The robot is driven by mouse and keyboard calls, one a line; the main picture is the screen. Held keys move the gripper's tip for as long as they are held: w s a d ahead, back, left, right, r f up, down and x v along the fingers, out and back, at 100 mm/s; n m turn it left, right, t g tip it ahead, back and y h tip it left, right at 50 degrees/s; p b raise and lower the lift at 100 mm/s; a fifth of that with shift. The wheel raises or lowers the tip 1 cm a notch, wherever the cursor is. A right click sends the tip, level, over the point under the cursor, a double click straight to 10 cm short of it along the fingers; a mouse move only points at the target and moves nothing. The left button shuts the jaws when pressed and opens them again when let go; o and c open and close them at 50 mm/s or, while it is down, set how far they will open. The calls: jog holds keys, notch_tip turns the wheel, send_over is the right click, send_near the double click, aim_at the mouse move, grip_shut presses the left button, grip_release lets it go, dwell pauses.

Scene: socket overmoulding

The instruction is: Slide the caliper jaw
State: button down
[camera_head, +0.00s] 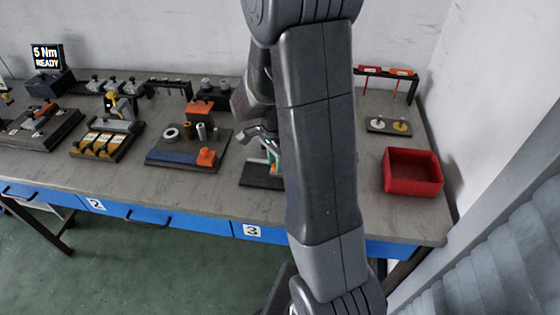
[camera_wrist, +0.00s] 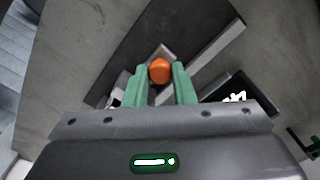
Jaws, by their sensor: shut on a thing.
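In the wrist view, my gripper (camera_wrist: 160,76) has its two green fingers shut on a small orange knob (camera_wrist: 160,70). The knob sits in line with a silver bar, which I take as the caliper (camera_wrist: 217,45), lying on a dark base plate (camera_wrist: 150,35). A dark display with white digits (camera_wrist: 235,93) is to the right of the fingers. Much of the caliper and its jaws is hidden under my fingers and gripper body. In the head view, my gripper (camera_head: 268,148) is partly behind my arm, low over the dark base plate (camera_head: 260,177).
A red bin (camera_head: 412,172) stands at the right of the table (camera_head: 200,195). Behind it are a small plate with two discs (camera_head: 388,125) and a rack with red and orange tags (camera_head: 388,72). A fixture board with orange blocks (camera_head: 185,157) stands left of my gripper.

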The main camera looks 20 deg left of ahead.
jog(key=shift+s+a, duration=0.2)
jog(key=shift+a, duration=0.85)
jog(key=c, duration=1.2)
grip_release()
jog(key=shift+a, duration=0.15)
jog(key=shift+r, duration=0.1)
notch_tip(320, 180, up, 14)
jog(key=shift+f, duration=0.2)
